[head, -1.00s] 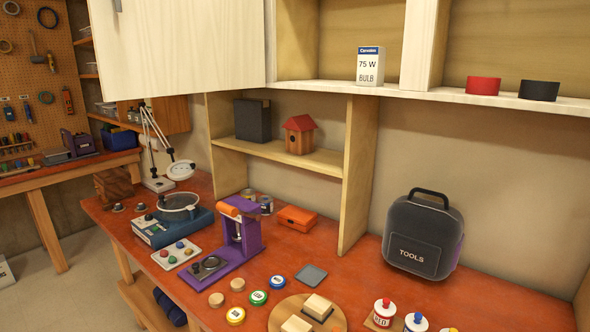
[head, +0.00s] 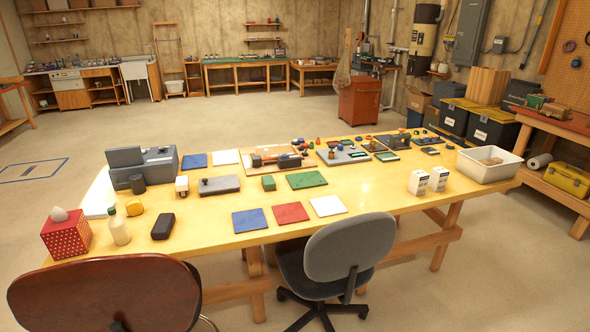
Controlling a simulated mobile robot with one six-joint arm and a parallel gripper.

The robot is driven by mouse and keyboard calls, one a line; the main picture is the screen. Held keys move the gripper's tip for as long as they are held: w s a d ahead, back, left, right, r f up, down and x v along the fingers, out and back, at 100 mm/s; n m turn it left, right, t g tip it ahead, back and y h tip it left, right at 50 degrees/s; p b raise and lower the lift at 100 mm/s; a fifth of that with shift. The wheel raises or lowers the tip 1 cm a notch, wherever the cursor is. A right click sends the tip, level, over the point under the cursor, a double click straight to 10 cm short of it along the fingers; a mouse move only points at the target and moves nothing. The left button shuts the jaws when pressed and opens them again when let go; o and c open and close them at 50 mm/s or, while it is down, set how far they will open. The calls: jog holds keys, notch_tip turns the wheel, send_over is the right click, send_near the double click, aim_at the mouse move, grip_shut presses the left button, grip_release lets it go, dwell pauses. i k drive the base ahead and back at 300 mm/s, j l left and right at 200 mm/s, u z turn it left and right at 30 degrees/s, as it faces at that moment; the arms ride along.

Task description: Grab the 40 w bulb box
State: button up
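Two small white boxes with dark printing stand upright side by side near the right end of the yellow table: a left box (head: 418,183) and a right box (head: 438,179). They resemble bulb boxes, but their print is too small to read, so I cannot tell the wattage of either. My gripper is not in view.
The yellow table (head: 375,203) carries many items. A white bin (head: 488,168) stands right of the boxes. A grey chair (head: 345,250) and a brown chair (head: 105,295) block its near side. Floor is open beyond the table and at the lower right.

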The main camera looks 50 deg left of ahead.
aim_at(438, 177)
jog(key=u, duration=0.8)
jog(key=i+l, duration=0.15)
jog(key=i, duration=0.35)
jog(key=i+l, duration=0.1)
jog(key=i, duration=0.35)
jog(key=i+l+u, duration=0.1)
jog(key=i, duration=0.4)
jog(key=i+l, duration=0.25)
jog(key=i, duration=0.25)
jog(key=i+l, duration=0.15)
jog(key=i, duration=0.3)
jog(key=i+l+u, duration=0.1)
jog(key=i, duration=0.4)
jog(key=i+l, duration=0.3)
jog(key=i, duration=0.2)
